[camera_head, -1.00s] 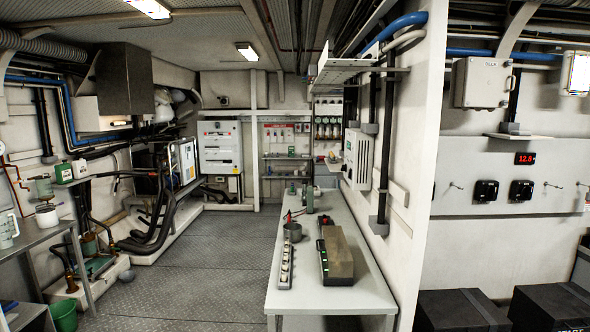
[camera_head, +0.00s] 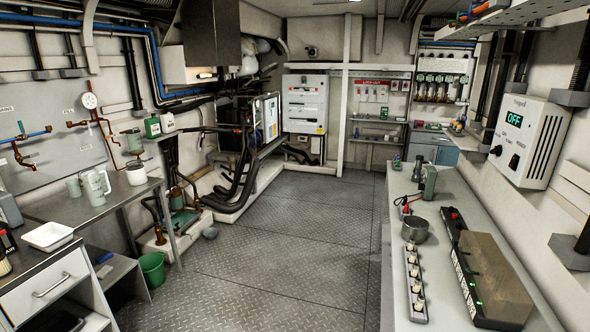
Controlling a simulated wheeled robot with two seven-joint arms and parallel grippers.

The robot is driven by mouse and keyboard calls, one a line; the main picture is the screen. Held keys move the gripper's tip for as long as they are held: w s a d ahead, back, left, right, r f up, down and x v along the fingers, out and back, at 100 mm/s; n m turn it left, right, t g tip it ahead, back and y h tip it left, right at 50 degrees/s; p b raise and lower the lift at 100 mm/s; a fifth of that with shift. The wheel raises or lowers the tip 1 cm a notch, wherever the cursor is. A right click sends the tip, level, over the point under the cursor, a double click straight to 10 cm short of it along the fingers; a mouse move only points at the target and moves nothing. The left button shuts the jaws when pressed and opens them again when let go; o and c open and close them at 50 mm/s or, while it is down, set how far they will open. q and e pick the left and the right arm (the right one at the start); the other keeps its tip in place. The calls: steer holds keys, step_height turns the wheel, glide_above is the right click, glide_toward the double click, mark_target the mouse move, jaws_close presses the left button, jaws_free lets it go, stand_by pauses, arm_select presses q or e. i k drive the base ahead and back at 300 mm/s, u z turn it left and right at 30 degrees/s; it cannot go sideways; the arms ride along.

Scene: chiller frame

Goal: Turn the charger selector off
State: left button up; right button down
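A white wall unit (camera_head: 541,142) hangs on the right wall above the bench in the head view. Below the display are a small dark round knob (camera_head: 496,150) and a dark switch or knob (camera_head: 514,162). Their exact positions are too small to read, and I cannot tell for sure which one is the charger selector. Neither of my grippers shows in this view.
A long grey bench (camera_head: 450,190) runs below the unit, with a metal pot (camera_head: 415,230), a power strip (camera_head: 415,283) and a long brown-topped box (camera_head: 490,275). The metal floor (camera_head: 290,240) is clear in the middle. A worktable (camera_head: 95,205) and green bucket (camera_head: 151,268) stand left.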

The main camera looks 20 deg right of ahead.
mark_target(497, 150)
steer(key=i, duration=3.25)
steer(key=z, duration=4.2)
steer(key=i, duration=0.5)
